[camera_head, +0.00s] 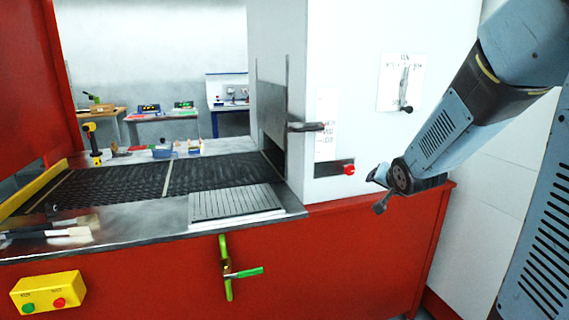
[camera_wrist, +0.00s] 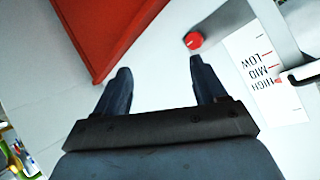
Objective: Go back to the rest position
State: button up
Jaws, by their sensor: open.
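My gripper (camera_head: 380,190) hangs at the end of my blue-grey arm, to the right in the head view, in front of the white cabinet (camera_head: 440,190) and near the red base's top edge. In the wrist view my gripper (camera_wrist: 158,85) shows two dark fingers spread apart with nothing between them. A red knob (camera_head: 349,169) is just left of my gripper in the head view. In the wrist view the red knob (camera_wrist: 194,40) shows just beyond the right fingertip; I cannot tell whether they touch.
A mesh belt (camera_head: 130,185) runs into the cabinet opening at left. A dark lever (camera_head: 306,127) sticks out beside it. A green-handled valve (camera_head: 228,270) and a yellow button box (camera_head: 48,293) are on the red front (camera_head: 330,260). Free room lies before the red front.

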jog(key=s+a+r+n+g, duration=0.2)
jog(key=s+r+n+g, duration=0.1)
jog(key=s, duration=1.1)
jog(key=s+a+r+n+g, duration=0.1)
jog(key=s+r+n+g, duration=0.1)
jog(key=s, duration=1.2)
jog(key=shift+a+r+n+g, duration=0.4)
jog(key=shift+r+g, duration=0.1)
jog(key=shift+r, duration=0.25)
